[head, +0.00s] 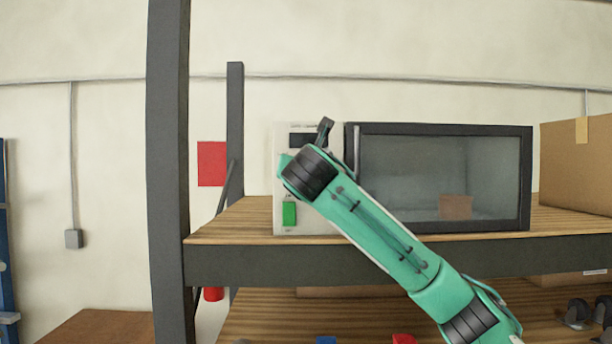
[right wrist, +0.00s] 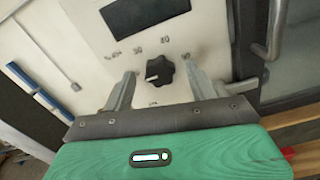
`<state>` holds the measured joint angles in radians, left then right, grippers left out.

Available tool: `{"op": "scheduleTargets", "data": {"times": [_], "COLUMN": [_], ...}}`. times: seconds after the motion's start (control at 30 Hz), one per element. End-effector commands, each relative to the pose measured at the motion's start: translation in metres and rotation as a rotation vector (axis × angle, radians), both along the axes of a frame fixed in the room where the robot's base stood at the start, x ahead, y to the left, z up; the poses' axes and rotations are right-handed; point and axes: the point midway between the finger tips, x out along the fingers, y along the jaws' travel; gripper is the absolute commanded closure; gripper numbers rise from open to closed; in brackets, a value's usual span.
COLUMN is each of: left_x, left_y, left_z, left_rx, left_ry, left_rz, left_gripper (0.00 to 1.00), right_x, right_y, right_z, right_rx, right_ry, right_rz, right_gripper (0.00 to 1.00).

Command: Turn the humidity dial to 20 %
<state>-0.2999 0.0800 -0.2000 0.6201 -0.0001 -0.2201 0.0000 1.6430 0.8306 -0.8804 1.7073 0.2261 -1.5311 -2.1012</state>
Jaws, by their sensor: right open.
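The humidity dial (right wrist: 161,71) is a black lobed knob on the light panel of the cabinet, seen in the right wrist view. A pale mark on it points to the left. Printed numbers ring it, but they are small and partly covered. My right gripper (right wrist: 161,84) is open, with one finger left of the dial and the other right of it. I cannot tell whether the fingers touch it. In the head view my right arm hides the dial on the cabinet panel (head: 281,180). My left gripper is not in view.
A dark display (right wrist: 145,12) sits above the dial. A green switch (head: 289,213) is low on the panel. The cabinet's window door (head: 430,180) and its vertical handle (right wrist: 272,32) are to the right. The cabinet stands on a wooden shelf (head: 225,225) beside a dark post (head: 168,150).

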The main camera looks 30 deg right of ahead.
Motion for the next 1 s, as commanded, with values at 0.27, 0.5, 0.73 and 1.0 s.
{"op": "scheduleTargets", "data": {"times": [0.27,0.5,0.73,1.0], "left_x": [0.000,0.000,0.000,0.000], "left_y": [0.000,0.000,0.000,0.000], "left_z": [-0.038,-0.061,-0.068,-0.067], "left_rx": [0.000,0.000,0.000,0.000], "left_ry": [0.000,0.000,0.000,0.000], "left_rz": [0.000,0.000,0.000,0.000], "left_gripper": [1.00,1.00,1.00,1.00], "right_x": [-0.048,-0.089,-0.107,-0.109], "right_y": [0.031,0.056,0.067,0.068], "right_z": [-0.006,-0.005,-0.003,-0.002], "right_rx": [-0.002,-0.002,-0.001,-0.001], "right_ry": [-0.005,-0.002,0.003,0.003], "right_rz": [0.004,0.003,0.001,0.001], "right_gripper": [0.43,0.43,0.43,0.43]}}
